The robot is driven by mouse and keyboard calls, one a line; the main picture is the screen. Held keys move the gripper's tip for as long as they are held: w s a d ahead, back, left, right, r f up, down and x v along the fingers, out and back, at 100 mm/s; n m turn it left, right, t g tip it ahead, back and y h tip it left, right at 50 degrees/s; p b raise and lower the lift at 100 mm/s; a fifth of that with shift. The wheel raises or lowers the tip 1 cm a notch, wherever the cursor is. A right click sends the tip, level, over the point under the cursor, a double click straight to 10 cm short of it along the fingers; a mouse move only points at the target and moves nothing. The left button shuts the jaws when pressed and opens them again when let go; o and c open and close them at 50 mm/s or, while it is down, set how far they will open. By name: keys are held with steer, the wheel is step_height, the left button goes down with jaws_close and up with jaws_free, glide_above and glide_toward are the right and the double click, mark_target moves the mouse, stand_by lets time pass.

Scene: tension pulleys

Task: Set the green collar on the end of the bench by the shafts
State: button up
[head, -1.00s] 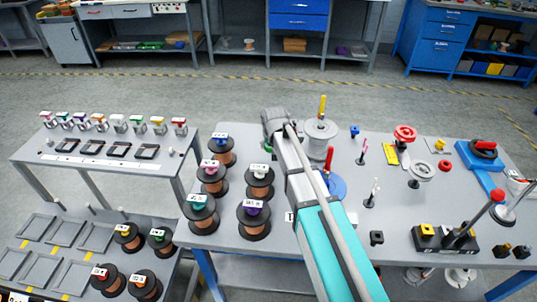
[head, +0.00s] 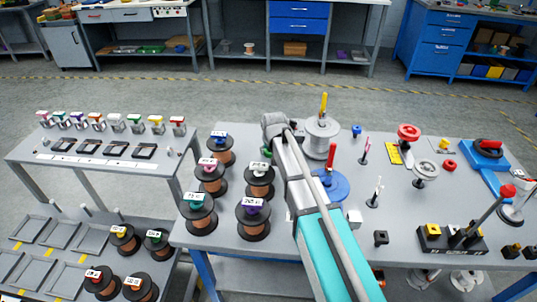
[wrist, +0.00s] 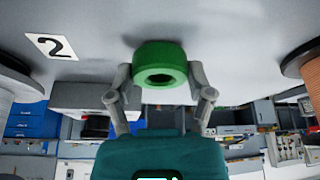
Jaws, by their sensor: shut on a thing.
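The green collar (wrist: 160,66) is a thick ring with a dark hole, in the middle of the wrist view. My gripper (wrist: 160,78) is shut on it, one grey finger on each side. The collar is close to the grey bench top (wrist: 105,22); I cannot tell whether it touches it. A white label with a black 2 (wrist: 50,46) lies on that top, left of the collar. In the head view my arm crosses the bench (head: 228,248) and hides the fingers. A small green patch shows beside the arm's end; I cannot tell whether it is the collar.
Several copper spools (head: 254,219) stand left of my arm. A silver spool (head: 321,138) with a yellow-topped post and a blue disc (head: 328,186) with a red handle stand close on its right. Thin upright pins (head: 375,192) stand farther right. Spool edges flank the collar in the wrist view.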

steer(key=shift+f, duration=0.25)
steer(key=o, duration=1.1)
steer(key=shift+r, duration=0.15)
steer(key=p+v, duration=1.1)
steer(key=v, duration=0.1)
steer(key=shift+s, duration=0.1)
stand_by(0.8)
